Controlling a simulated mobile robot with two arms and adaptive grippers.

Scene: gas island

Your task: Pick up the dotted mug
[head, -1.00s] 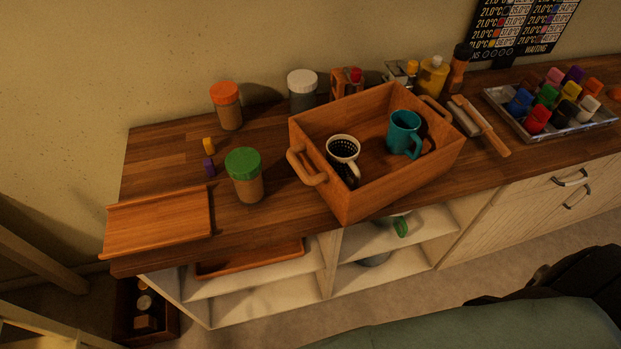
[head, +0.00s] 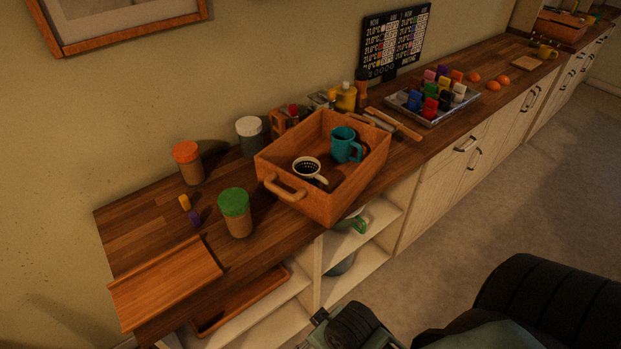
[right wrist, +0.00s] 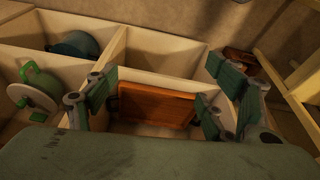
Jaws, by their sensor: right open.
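The dotted mug (head: 309,170) stands in a wooden crate (head: 345,201) on the counter in the head view. It is pale outside with a dark, white-dotted inside, and its handle points right. A teal mug (head: 345,145) stands behind it to the right in the same crate. My right gripper (right wrist: 155,98) is open in the right wrist view, its green fingers spread in front of a lower shelf bay with a wooden tray (right wrist: 155,103). Nothing is between the fingers up close. My left gripper is not in view.
A green-lidded jar (head: 235,212), an orange-lidded jar (head: 187,163) and a wooden board (head: 166,283) lie left of the crate. A tray of coloured blocks (head: 433,112) is to the right. Open shelves below hold a green-handled item (right wrist: 40,88) and a teal pot (right wrist: 75,46).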

